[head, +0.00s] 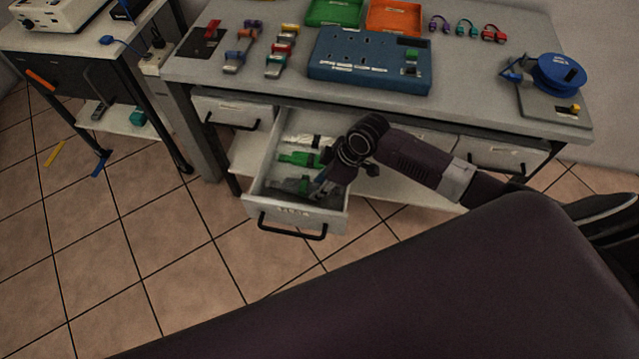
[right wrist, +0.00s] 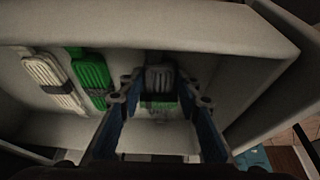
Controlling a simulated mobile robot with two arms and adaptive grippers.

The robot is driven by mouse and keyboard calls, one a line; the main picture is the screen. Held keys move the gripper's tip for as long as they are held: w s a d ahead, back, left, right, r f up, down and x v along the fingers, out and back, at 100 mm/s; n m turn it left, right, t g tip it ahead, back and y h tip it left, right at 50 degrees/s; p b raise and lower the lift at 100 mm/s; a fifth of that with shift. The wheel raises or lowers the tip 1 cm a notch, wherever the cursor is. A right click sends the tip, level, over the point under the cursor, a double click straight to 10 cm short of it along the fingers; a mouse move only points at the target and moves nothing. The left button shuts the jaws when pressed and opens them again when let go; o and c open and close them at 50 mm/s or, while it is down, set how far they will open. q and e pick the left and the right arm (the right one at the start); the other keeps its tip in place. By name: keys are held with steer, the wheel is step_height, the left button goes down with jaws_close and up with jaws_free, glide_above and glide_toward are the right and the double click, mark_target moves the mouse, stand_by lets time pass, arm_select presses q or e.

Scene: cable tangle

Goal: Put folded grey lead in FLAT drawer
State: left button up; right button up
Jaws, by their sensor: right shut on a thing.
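The open drawer (head: 252,180) stands pulled out under the workbench, and its front label is too blurred to read. My right gripper (head: 318,186) reaches down into its front part. In the right wrist view, my right gripper (right wrist: 163,92) has its blue fingers on either side of the folded grey lead (right wrist: 159,77) and is shut on it. A green patch shows just below the lead, between the fingers. The lead is low inside the drawer; whether it touches the floor is unclear. A folded green lead (right wrist: 90,75) and a folded white lead (right wrist: 50,80) lie beside it. My left gripper is not in view.
The workbench top (head: 470,95) carries a blue panel (head: 365,65), green (head: 335,12) and orange (head: 393,17) trays and a blue cable reel (head: 558,73). Closed drawers flank the open one. A side table (head: 60,38) stands left. Coloured strips lie near the floor there.

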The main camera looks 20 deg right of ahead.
steer(key=shift+f, duration=0.1)
steer(key=o, duration=1.3)
step_height(320, 180, up, 9)
steer(key=p, duration=0.9)
